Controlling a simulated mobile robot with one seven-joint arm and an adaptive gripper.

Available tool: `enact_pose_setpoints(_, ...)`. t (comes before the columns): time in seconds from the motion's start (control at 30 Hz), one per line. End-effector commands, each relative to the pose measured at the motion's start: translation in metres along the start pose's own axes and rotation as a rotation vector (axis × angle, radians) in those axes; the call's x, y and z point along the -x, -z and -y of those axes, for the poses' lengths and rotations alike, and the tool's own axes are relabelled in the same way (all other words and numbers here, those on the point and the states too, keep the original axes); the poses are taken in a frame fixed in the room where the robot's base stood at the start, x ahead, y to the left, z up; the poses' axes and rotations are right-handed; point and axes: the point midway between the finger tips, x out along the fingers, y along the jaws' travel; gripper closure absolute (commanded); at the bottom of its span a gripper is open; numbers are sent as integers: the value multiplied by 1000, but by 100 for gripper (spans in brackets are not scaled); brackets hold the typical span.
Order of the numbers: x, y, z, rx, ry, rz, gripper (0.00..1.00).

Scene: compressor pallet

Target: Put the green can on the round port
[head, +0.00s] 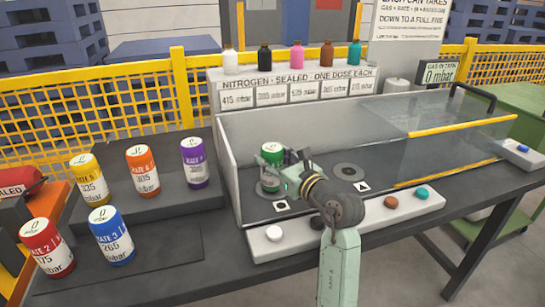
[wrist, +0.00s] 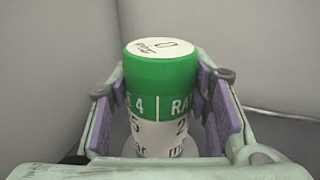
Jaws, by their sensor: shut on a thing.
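The green can (head: 272,153) is upright inside the clear-walled bay, at its left end. My gripper (head: 283,181) is shut on the green can; in the wrist view the green can (wrist: 160,95) stands between both purple-padded fingers. A grey disc-shaped port (head: 268,190) shows directly under the can, mostly hidden by it; I cannot tell whether the can touches it. A white label (head: 281,206) in front of it has a dark mark too small to read. A second port (head: 349,170), dark-centred and empty, lies to the right, by a label with a triangle (head: 362,187).
Yellow (head: 90,180), orange (head: 142,172), purple (head: 194,163), red (head: 48,249) and blue (head: 111,236) cans stand on the stepped dark stand at left. A button strip (head: 350,220) runs along the bay's front. Clear walls (head: 228,180) enclose the bay; its right side is empty.

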Motion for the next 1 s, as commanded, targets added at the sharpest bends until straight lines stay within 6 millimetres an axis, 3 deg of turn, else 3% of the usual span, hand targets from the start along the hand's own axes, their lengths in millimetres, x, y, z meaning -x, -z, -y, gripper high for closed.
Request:
enact_pose_setpoints(0.23,0,4,0,0,0,2,95)
enact_pose_setpoints(0.27,0,4,0,-1,0,0,54)
enact_pose_setpoints(0.53,0,4,0,-1,0,0,36)
enact_pose_setpoints(0.9,0,-2,0,0,0,0,36)
enact_pose_setpoints(1.0,11,1,1,-1,2,2,36)
